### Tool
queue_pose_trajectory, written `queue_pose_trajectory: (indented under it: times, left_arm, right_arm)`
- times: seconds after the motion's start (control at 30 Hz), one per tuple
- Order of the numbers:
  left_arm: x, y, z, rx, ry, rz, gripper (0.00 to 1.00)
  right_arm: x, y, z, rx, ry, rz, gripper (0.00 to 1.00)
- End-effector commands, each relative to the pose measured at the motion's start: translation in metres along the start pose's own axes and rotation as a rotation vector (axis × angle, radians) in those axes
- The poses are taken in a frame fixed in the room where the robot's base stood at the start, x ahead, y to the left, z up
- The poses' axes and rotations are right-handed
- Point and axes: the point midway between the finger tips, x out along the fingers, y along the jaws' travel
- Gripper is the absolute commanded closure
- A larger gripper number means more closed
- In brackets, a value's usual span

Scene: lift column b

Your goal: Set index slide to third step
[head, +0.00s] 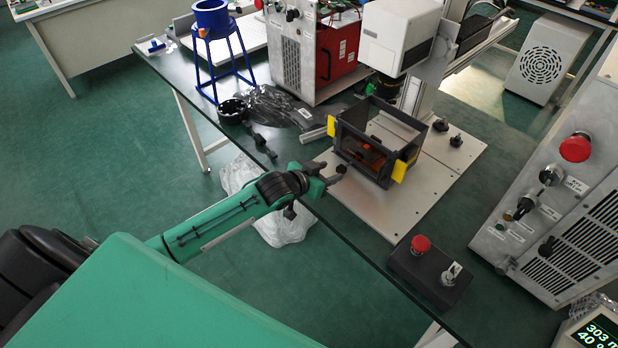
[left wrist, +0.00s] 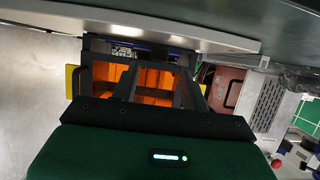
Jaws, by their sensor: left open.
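No part that I can name for certain as the index slide shows in either view. A dark open-framed enclosure (head: 378,140) with orange panels and yellow side tabs stands on a pale base plate (head: 448,165), under a white machine head (head: 400,35). It also shows in the left wrist view, upside down or strongly turned, with orange panels (left wrist: 157,78) behind my dark gripper parts. My left gripper (head: 334,175) is open, in front of the enclosure's near left side at the bench edge, apparently apart from it. My right gripper is out of view.
A black control box (head: 430,272) with a red button and a silver switch sits at the bench's near end. A grey control cabinet (head: 560,200) stands at right. A blue stand (head: 215,45), a black bag (head: 275,108) and a red-sided unit (head: 315,55) occupy the bench at left.

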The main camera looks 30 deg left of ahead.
Motion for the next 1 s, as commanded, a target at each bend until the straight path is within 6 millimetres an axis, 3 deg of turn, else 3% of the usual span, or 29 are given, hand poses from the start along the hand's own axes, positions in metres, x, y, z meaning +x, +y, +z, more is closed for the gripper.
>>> queue_pose_trajectory:
  times: [0.2,0.4,0.6,1.0]
  left_arm:
    - [-0.046,0.0,0.002,0.001,-0.002,0.0,0.55]
    - [-0.074,-0.001,0.002,0.001,-0.003,-0.001,0.55]
    - [-0.085,-0.001,0.001,0.0,-0.001,-0.001,0.55]
    - [-0.086,-0.001,0.0,0.0,-0.001,-0.001,0.55]
  right_arm:
    - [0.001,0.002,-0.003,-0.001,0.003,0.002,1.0]
    - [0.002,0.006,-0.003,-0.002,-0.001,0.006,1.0]
    - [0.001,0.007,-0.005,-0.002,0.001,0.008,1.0]
    - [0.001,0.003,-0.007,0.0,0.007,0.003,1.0]
